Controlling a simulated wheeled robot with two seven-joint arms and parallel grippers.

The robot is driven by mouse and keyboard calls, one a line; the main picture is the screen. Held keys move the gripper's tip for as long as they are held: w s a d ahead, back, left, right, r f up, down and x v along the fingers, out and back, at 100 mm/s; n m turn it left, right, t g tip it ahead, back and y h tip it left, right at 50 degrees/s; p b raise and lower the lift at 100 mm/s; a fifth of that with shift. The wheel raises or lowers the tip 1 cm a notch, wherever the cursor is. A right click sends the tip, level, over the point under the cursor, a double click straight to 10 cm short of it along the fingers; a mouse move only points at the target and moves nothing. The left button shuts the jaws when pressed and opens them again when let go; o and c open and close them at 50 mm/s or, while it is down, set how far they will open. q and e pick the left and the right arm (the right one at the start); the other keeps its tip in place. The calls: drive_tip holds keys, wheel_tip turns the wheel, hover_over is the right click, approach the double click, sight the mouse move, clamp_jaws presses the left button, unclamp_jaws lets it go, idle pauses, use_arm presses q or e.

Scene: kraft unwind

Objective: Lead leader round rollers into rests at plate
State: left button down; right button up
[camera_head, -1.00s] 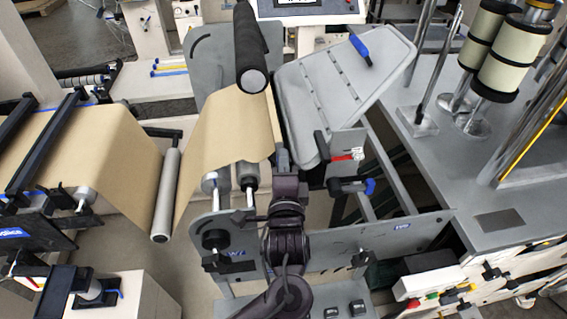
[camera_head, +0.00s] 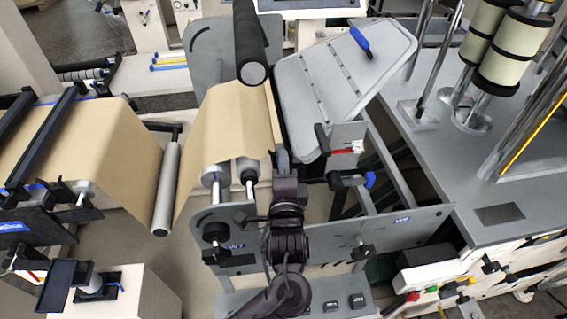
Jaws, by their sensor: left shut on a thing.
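The brown kraft leader (camera_head: 222,125) runs from the web (camera_head: 95,150) at the left, under the slim grey roller (camera_head: 167,190), and up towards the black roller (camera_head: 252,55). Its free right edge hangs beside two short metal rollers (camera_head: 216,174). My left gripper (camera_head: 281,160) is shut at this right edge, with its arm rising from the bottom middle. The fingertips are small and partly hidden, so the grip itself shows poorly. The grey slotted plate (camera_head: 345,85) stands tilted to the right of the gripper. My right gripper is not in view.
A red-marked bracket (camera_head: 345,150) and a blue-ended black knob (camera_head: 352,181) sit close right of the gripper. The grey side frame (camera_head: 400,228) crosses in front. Spools on posts (camera_head: 505,60) stand at the right. Black bars (camera_head: 45,140) cross the web at the left.

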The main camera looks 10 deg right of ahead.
use_arm(q)
drive_tip(key=shift+s+f, duration=0.2)
drive_tip(key=shift+f, duration=0.7)
drive_tip(key=c, duration=1.4)
unclamp_jaws()
drive_tip(key=shift+c, duration=0.2)
drive_tip(key=shift+o, duration=0.6)
drive_tip(key=shift+s+f+g, duration=0.15)
drive_tip(key=shift+s+g, duration=0.1)
drive_tip(key=shift+g, duration=0.05)
drive_tip(key=shift+o, duration=0.3)
drive_tip(key=s+r+b, duration=0.1)
drive_tip(key=s, duration=0.6)
drive_tip(key=shift+a+r, duration=0.35)
drive_tip(key=shift+a, duration=0.1)
drive_tip(key=shift+s+f, duration=0.1)
